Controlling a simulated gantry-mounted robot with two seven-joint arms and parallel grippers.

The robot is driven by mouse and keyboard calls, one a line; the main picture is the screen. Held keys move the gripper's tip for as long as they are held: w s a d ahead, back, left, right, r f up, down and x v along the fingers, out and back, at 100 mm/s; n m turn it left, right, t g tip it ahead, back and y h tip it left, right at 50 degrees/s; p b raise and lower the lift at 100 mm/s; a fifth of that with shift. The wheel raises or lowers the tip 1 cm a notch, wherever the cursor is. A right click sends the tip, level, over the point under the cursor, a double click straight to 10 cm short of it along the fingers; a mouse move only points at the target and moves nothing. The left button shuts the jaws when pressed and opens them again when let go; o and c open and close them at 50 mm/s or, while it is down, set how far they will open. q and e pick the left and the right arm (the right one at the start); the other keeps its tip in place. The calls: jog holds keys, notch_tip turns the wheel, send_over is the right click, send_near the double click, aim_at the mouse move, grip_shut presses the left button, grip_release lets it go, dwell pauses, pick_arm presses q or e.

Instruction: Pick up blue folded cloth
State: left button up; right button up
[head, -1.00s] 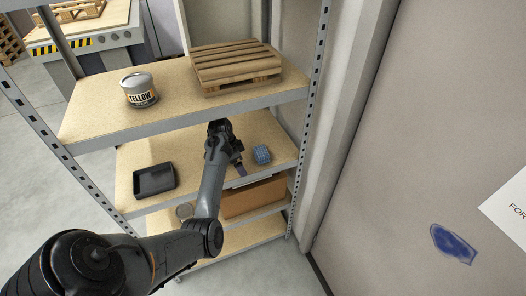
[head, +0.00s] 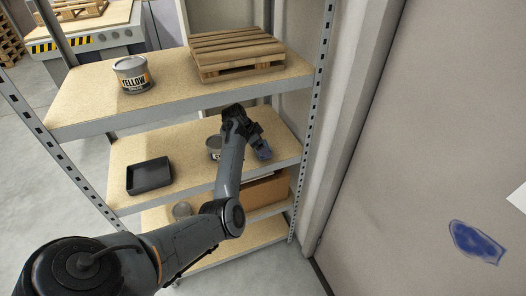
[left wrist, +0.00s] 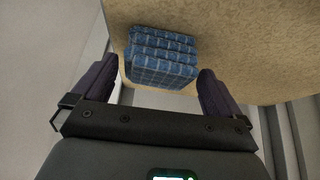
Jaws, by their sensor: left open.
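The blue folded cloth (left wrist: 160,60), checked with light lines, lies on the shelf board near its front edge. In the left wrist view it sits ahead of and between the two fingers of my left gripper (left wrist: 156,88), which is open and empty. In the head view my left gripper (head: 262,143) is over the right part of the middle shelf, at the cloth. There the cloth (head: 264,154) is mostly hidden by the gripper. My right gripper is in neither view.
The middle shelf (head: 190,140) also holds a black tray (head: 149,176) and a can (head: 214,148) behind my arm. A cardboard box (head: 268,188) sits below. A metal post (head: 318,100) stands close at right.

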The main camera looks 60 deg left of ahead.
pick_arm(q)
jog(key=shift+x, duration=1.1)
jog(key=shift+c, duration=0.3)
jog(key=c, duration=0.9)
jog(key=shift+r, duration=0.1)
jog(key=shift+r, duration=0.6)
notch_tip(320, 180, up, 2)
jog(key=shift+r+p, duration=0.15)
jog(key=shift+p, duration=0.15)
jog(key=shift+s+d+p, duration=0.3)
jog(key=shift+s+d, duration=0.7)
jog(key=shift+d, duration=1.85)
jog(key=shift+s+d+p, duration=0.35)
jog(key=shift+s+d, duration=0.65)
jog(key=shift+d, duration=1.8)
jog(key=shift+s+d+p, duration=0.3)
jog(key=shift+s+d, duration=0.7)
jog(key=shift+d, duration=1.85)
